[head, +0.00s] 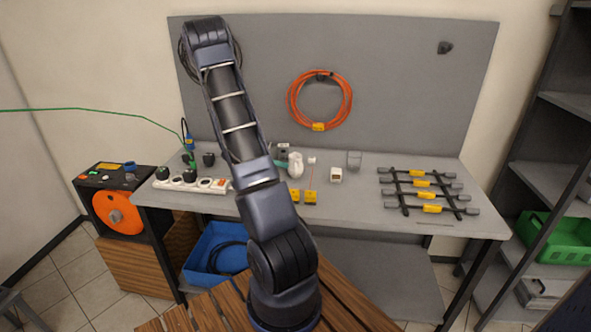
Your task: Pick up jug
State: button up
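A small white rounded object (296,165), which looks like the jug, stands upright on the grey workbench (350,215), just right of my arm. Its handle and spout are too small to make out. My arm rises from the lower middle and crosses in front of the bench's left part. Its upper end is in front of the grey back panel. I cannot make out my gripper; its fingers do not show, and the arm hides part of the bench behind it.
Near the jug are a small white box (336,175), yellow connectors (309,197) and a grey block (354,159). A white power strip (190,182) lies at left, a black rack with yellow-marked bars (424,190) at right. An orange cable coil (320,100) hangs on the back panel (420,100).

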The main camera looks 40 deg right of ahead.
aim_at(296, 169)
jog(key=x, duration=0.8)
jog(key=shift+s+d, duration=0.15)
jog(key=shift+d, duration=0.1)
jog(key=shift+c, duration=0.2)
grip_shut()
